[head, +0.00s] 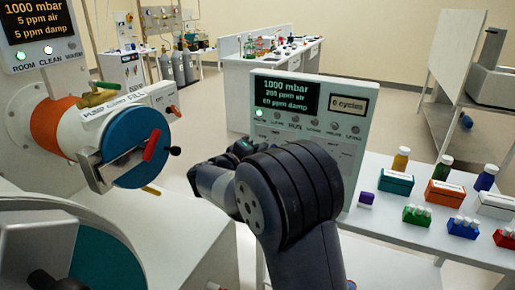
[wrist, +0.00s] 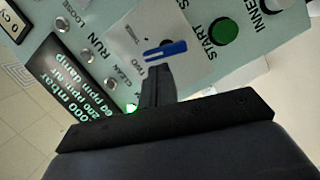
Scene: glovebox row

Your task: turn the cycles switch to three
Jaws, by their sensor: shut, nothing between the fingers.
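The cycles switch is a blue bar-shaped knob (wrist: 166,50) on a pale plate of the control panel, seen in the wrist view. A small label reading "TWO" is beside it; the other small labels are too tiny to read surely. My gripper (wrist: 156,75) is shut and empty, its fingertips right by the knob; I cannot tell whether they touch it. In the head view the control panel (head: 361,105) stands upright, its display reading "0 cycles". My arm hides the panel's lower part, the knob and the gripper there.
A green START button (wrist: 223,32) is close beside the knob in the wrist view, with small round buttons on the other side. A table with bottles and coloured boxes (head: 444,194) stands right of the panel. The glovebox with a blue round door (head: 137,135) is at left.

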